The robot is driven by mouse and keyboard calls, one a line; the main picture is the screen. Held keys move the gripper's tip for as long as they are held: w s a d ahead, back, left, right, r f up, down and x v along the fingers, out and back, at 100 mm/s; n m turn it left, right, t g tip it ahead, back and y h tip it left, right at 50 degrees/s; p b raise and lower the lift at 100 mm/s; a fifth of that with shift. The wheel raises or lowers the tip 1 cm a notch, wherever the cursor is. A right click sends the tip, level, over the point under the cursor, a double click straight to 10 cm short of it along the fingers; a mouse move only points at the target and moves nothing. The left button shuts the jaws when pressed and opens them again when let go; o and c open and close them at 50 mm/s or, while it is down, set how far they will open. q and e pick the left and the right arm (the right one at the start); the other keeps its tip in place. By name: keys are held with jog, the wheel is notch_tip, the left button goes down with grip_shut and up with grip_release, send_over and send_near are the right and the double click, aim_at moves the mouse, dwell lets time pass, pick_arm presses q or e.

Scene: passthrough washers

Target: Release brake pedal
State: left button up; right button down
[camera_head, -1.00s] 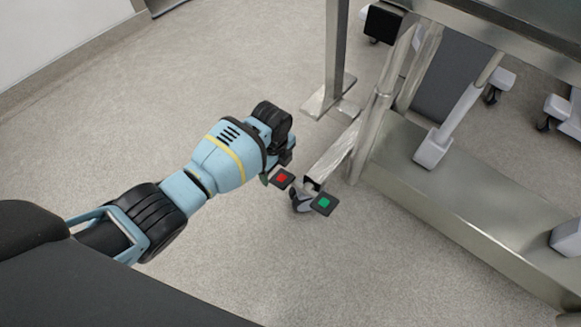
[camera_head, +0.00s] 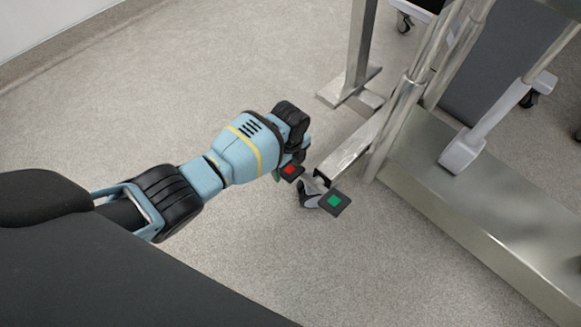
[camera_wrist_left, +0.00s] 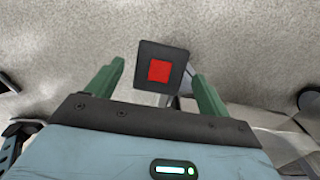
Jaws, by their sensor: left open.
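A black square pedal with a red centre (camera_head: 290,170) is beside the tip of my left gripper (camera_head: 284,172) in the head view. In the left wrist view the red pedal (camera_wrist_left: 160,71) shows between the two green fingers of my left gripper (camera_wrist_left: 158,85), which are apart. I cannot tell whether they touch it. A black square pedal with a green centre (camera_head: 335,202) is just to the right. A caster wheel (camera_head: 308,195) is below the pedals, partly hidden. My right gripper is not in view.
The pedals are at the end of a steel leg (camera_head: 352,152) of a metal frame. A steel upright with a foot (camera_head: 350,88) stands behind. A wide steel base (camera_head: 470,225) lies to the right. Grey floor (camera_head: 180,95) is clear on the left.

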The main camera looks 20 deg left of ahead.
pick_arm(q)
jog(key=shift+f+b, duration=0.3)
jog(key=shift+f, duration=0.5)
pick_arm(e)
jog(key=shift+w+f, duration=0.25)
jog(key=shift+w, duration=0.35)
